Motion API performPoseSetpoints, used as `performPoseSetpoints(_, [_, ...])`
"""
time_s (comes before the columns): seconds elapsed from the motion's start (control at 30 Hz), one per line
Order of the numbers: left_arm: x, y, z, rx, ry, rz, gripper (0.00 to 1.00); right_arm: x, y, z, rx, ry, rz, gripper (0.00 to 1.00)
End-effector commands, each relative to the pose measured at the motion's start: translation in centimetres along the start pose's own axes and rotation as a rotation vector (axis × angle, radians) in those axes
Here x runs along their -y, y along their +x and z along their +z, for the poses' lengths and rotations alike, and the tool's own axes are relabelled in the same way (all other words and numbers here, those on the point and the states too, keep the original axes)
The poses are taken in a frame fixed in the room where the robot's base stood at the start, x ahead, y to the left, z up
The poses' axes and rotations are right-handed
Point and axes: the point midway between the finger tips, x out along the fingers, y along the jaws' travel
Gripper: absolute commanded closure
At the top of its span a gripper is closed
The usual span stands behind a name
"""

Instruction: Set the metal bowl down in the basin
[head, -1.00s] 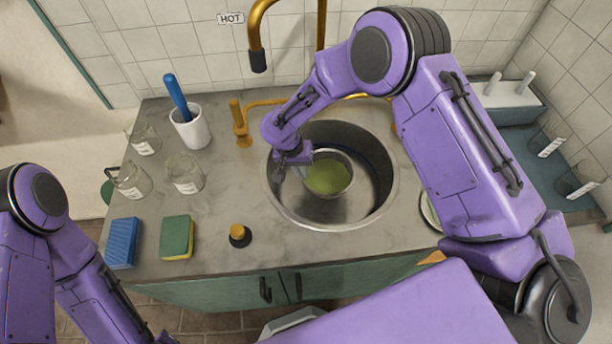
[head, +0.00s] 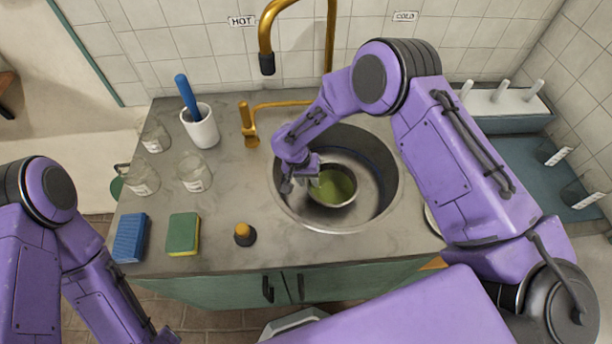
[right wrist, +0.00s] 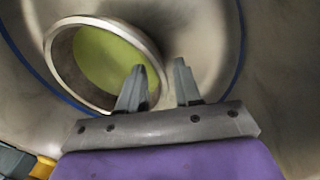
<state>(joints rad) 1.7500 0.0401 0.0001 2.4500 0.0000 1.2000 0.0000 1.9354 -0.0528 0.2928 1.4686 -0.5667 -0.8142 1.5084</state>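The metal bowl (head: 345,202), with green inside, is low in the round metal basin (head: 384,205), toward its front left. I cannot tell from the head view whether its base rests flat on the basin floor. My right gripper (head: 302,184) is at the bowl's left rim. In the right wrist view, the fingers of the right gripper (right wrist: 160,80) stand apart, one over the bowl's inside and one outside. The rim of the bowl (right wrist: 72,82) passes between them, with gaps showing. My left arm is at the left; its gripper is out of view.
A gold faucet (head: 265,40) hangs behind the basin, with a gold tap (head: 247,125) at its left. Glass beakers (head: 195,172), a white cup (head: 202,127), a blue sponge (head: 130,238), a green sponge (head: 183,234) and a dark, yellow-topped object (head: 244,235) stand left on the counter.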

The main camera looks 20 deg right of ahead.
Motion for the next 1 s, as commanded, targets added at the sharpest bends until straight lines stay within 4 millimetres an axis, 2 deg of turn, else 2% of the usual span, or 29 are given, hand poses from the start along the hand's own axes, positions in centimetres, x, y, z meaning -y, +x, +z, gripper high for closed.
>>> performPoseSetpoints(0.13, [0.0,0.3,0.1,0.0,0.0,0.0,0.58,0.1,-2.2,-0.2,-0.005,0.0,-0.003,0.67])
performPoseSetpoints(0.4, [-0.1,1.3,0.6,0.0,0.0,0.0,0.58,0.0,-9.1,-0.1,-0.005,0.001,-0.002,0.67])
performPoseSetpoints(0.5, [-0.1,1.5,0.6,0.0,0.0,0.0,0.58,0.0,-10.8,-0.1,-0.002,0.001,-0.001,0.67])
performPoseSetpoints(0.67, [-0.1,1.6,0.6,0.0,0.0,0.0,0.58,0.0,-12.1,0.0,0.0,0.001,0.0,0.67])
performPoseSetpoints(1.0, [-0.1,1.5,0.6,0.0,0.0,0.0,0.58,0.0,-12.2,0.0,0.001,0.0,0.0,0.67])
